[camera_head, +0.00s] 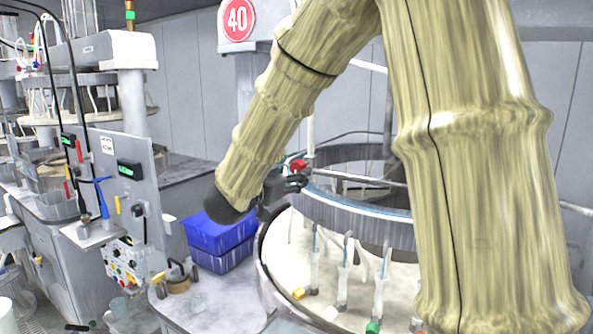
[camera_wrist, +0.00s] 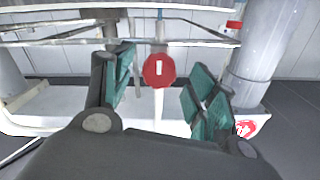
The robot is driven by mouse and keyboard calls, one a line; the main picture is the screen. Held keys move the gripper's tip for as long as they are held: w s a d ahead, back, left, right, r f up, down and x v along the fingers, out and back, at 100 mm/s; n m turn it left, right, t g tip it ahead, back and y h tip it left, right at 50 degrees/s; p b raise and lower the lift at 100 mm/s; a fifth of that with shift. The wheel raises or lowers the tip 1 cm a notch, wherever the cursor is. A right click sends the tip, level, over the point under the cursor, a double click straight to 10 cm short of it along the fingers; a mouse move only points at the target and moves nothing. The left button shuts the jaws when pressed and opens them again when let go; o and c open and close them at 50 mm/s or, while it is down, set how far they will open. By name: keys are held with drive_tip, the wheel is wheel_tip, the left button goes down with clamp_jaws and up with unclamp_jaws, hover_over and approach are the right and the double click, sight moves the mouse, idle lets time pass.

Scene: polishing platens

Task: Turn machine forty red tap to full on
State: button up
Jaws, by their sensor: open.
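The red tap (camera_head: 298,165) shows in the head view beside the ring of the platen machine under the round red 40 sign (camera_head: 238,18). In the wrist view the red tap (camera_wrist: 159,68) is a round red knob with a short white bar standing upright on its face. My gripper (camera_wrist: 163,85) is open, with a green-padded finger on each side of the knob and apart from it. In the head view my gripper (camera_head: 290,183) is dark and lies right at the tap, partly hidden by my arm. Whether the fingers reach past the knob's face I cannot tell.
Blue stacked crates (camera_head: 222,236) stand left of the round platen basin (camera_head: 268,275). Metal rails (camera_head: 360,178) run close by the tap. A thick grey post (camera_wrist: 262,60) stands right of the gripper in the wrist view. A control panel (camera_head: 130,190) stands at left.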

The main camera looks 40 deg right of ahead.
drive_tip(key=v, duration=0.8)
drive_tip(key=shift+a, duration=0.35)
drive_tip(key=shift+r, duration=0.1)
